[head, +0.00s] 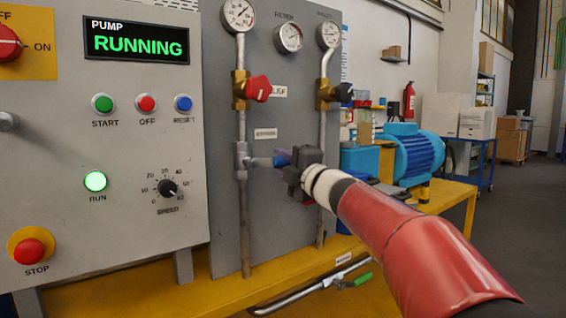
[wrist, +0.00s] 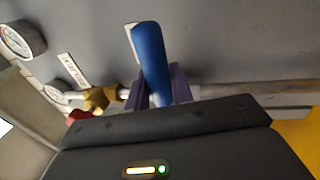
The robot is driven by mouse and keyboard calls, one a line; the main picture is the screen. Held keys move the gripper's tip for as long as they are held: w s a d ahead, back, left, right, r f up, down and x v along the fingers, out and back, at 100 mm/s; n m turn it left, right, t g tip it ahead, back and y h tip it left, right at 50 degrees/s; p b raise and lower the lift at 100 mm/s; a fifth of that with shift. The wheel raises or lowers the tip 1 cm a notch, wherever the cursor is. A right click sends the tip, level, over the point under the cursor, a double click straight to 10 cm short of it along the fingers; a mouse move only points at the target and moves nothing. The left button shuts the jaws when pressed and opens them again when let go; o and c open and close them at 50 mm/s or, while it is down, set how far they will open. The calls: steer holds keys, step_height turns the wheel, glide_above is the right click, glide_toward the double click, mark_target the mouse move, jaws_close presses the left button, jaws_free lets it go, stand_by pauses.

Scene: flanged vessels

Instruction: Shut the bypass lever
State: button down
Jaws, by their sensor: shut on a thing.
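The blue lever (wrist: 150,55) stands between the purple fingers of my gripper (wrist: 162,88) in the wrist view, with its rounded end rising above them. In the head view my gripper (head: 282,158) is shut on this lever (head: 262,162). The lever reaches right, roughly level, from a grey valve body (head: 241,160) on the left vertical pipe. A small label (head: 265,133) sits just above it; its text is hard to read. The gripper and my arm hide part of the lever in the head view.
A red-handled valve (head: 257,88) sits above on the same pipe, and a black-handled one (head: 342,93) on the right pipe. Gauges (head: 288,38) line the panel top. The pump control box (head: 110,220) reads RUNNING. A green-handled valve (head: 357,281) is low, near the yellow bench (head: 225,292).

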steer(key=c, duration=1.3)
jaws_free()
steer(key=shift+o, duration=0.2)
steer(key=b+v, duration=0.1)
steer(key=v, duration=0.6)
steer(key=shift+s+d, duration=0.2)
steer(key=shift+s, duration=0.1)
steer(key=s+d+f+m+h+p, duration=0.2)
steer(key=s+d+f+m+h, duration=0.75)
steer(key=m, duration=0.65)
steer(key=s+f+m+g+h, duration=0.1)
steer(key=s+f+m+g, duration=0.3)
steer(key=s+f, duration=0.5)
steer(key=s+a+f+m+g+p, duration=0.1)
steer(key=s+f+m+g, duration=0.4)
steer(key=s, duration=0.9)
step_height(320, 180, down, 5)
steer(key=shift+a+r+g+h, duration=0.1)
steer(key=shift+a+g+h, duration=0.25)
steer(key=shift+g, duration=0.75)
